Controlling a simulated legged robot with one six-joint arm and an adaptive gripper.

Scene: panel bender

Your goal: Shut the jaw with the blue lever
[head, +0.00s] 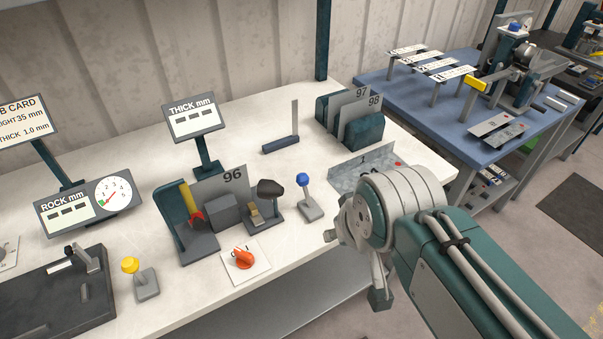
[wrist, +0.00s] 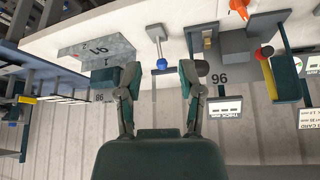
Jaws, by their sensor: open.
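The blue lever (head: 304,187) stands upright, a blue ball on a thin stem over a grey base, right of the bending device. It also shows in the wrist view (wrist: 161,63), upside down, between my fingertips in the picture. The device (head: 195,238) has teal uprights, a grey block and a dark knob, with sheet 96 (head: 232,176) standing in it. I cannot tell which part is the jaw or how wide its gap is. My gripper (head: 353,265) is open and empty, over the bench's front edge, right of the lever and apart from it. In the wrist view, my gripper (wrist: 160,76) shows two spread fingers.
A yellow-knobbed lever (head: 131,266) and an orange knob (head: 245,257) are left of the blue lever. An angled sheet (head: 363,167) lies beyond my arm. A rack of numbered sheets (head: 351,117) stands behind. A thickness display (head: 193,117) stands behind the device.

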